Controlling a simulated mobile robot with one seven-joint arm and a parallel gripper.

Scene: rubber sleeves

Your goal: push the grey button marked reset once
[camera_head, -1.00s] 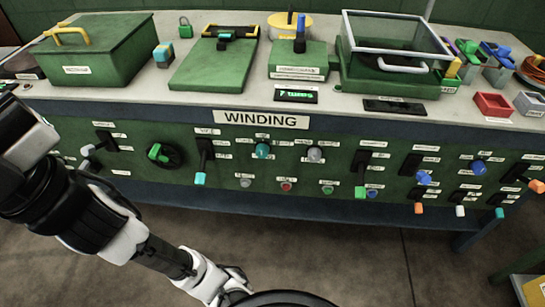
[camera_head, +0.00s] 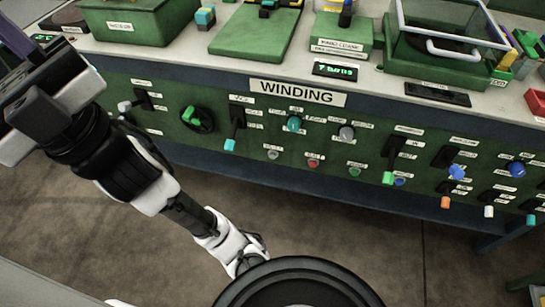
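A small grey button (camera_head: 272,155) sits low on the green control panel (camera_head: 330,173), below and left of a teal knob (camera_head: 294,123). A larger grey round knob (camera_head: 346,132) sits to its upper right. The labels beside both are too small to read, so I cannot tell which is marked reset. My gripper (camera_head: 38,100) is at the upper left, in front of the panel's left end. It is well apart from both grey controls. Its fingertips are not clear, so I cannot tell whether it is open or shut.
The panel carries a "WINDING" sign (camera_head: 297,93), a red button (camera_head: 313,162), a green button (camera_head: 354,171), a green rotary knob (camera_head: 196,118) and several levers. A teal-tipped lever (camera_head: 231,143) hangs left of the small grey button. The floor in front is clear.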

